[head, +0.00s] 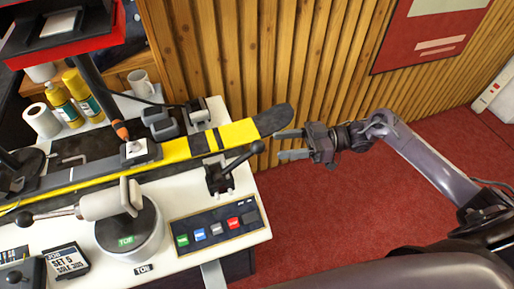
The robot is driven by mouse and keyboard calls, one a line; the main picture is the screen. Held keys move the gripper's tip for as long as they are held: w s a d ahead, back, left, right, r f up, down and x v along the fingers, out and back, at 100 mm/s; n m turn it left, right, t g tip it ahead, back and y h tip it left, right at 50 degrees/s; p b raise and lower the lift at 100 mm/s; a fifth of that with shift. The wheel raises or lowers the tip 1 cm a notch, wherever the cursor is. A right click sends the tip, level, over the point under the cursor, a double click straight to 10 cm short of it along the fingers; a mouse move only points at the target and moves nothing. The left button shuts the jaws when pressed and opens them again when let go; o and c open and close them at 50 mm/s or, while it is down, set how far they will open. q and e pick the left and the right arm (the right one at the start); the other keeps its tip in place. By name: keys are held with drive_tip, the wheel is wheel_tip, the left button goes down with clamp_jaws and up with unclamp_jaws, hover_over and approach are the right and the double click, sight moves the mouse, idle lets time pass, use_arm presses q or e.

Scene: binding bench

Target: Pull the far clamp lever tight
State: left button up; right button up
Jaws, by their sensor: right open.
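A black clamp lever with a round knob (257,147) rises to the right from a clamp (219,178) at the bench's right end, beside a yellow and black ski (236,132). A second black knob (24,218) is on a lever at the left, by a pale cylinder. I cannot tell for certain which lever is the far one. My right gripper (280,145) is open and empty, its fingers pointing left. Its fingertips are just right of the first knob in the picture, with a small gap; depth is unclear. My left gripper is not in view.
The white bench (184,192) carries a button panel (216,229), a round stand marked TOE (131,236), yellow bottles (78,90) and a mug (142,84). A slatted wood wall (300,60) stands behind. Red floor right of the bench is clear.

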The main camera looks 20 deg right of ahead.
sight(258, 145)
drive_tip(key=shift+g, duration=0.5)
drive_tip(key=a+p, duration=0.1)
drive_tip(key=a, duration=0.1)
drive_tip(key=a+r+p, duration=0.1)
drive_tip(key=a, duration=0.3)
drive_tip(key=shift+w+a+r+p, duration=0.15)
drive_tip(key=shift+r+p, duration=0.2)
drive_tip(key=shift+p, duration=0.05)
drive_tip(key=shift+w+a+f, duration=0.15)
drive_tip(key=shift+w+a, duration=0.05)
drive_tip(key=shift+a, duration=0.4)
clamp_jaws()
